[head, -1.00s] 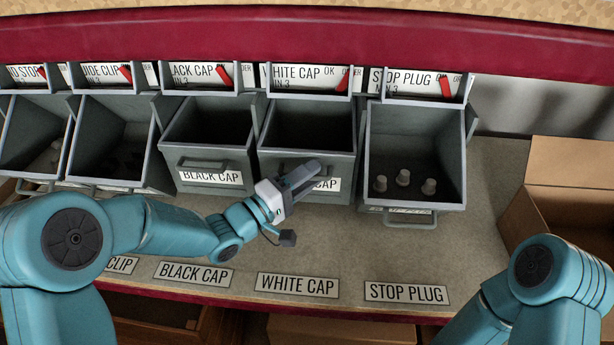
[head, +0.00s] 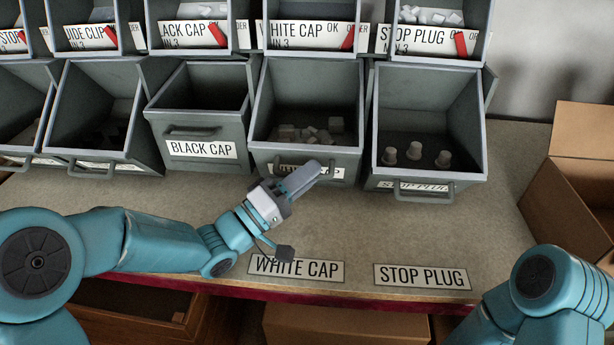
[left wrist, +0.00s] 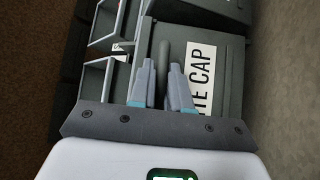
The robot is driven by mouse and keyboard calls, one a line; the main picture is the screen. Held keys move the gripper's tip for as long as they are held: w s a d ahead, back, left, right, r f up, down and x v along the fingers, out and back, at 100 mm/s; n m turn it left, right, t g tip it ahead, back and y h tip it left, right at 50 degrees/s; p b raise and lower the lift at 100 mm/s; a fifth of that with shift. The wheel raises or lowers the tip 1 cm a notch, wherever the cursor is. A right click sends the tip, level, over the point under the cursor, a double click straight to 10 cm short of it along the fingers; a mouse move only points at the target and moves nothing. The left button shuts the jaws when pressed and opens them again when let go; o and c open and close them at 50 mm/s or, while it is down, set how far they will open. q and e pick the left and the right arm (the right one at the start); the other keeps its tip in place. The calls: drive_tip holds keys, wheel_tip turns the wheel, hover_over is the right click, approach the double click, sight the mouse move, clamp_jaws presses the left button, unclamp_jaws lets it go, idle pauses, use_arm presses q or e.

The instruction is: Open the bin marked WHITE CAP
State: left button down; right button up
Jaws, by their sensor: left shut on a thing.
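The grey WHITE CAP bin (head: 262,108) is tilted forward, its mouth showing, with several small pale blocky pieces (head: 305,134) inside. Its front label is partly hidden by my left gripper (head: 310,174) in the head view. In the left wrist view the label (left wrist: 199,75) reads "TE CAP" beside the fingers. My left gripper (left wrist: 162,85) is shut on the bin's dark handle (left wrist: 163,58), which lies between the fingers. My right arm shows at the lower right of the head view, but its gripper is out of the picture.
The BLACK CAP bin (head: 201,128) stands left, more upright. The STOP PLUG bin (head: 428,182), tilted open with pale plugs, stands close on the right. Upper bins stand above. Bench plates read WHITE CAP (head: 296,268) and STOP PLUG (head: 421,277). A cardboard box (head: 560,190) stands at far right.

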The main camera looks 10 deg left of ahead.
use_arm(q)
drive_tip(key=shift+f, duration=0.1)
drive_tip(key=c, duration=1.2)
unclamp_jaws()
drive_tip(key=shift+a, duration=0.1)
drive_tip(key=v, duration=0.7)
drive_tip(key=shift+s+a, duration=0.1)
drive_tip(key=shift+s, duration=0.05)
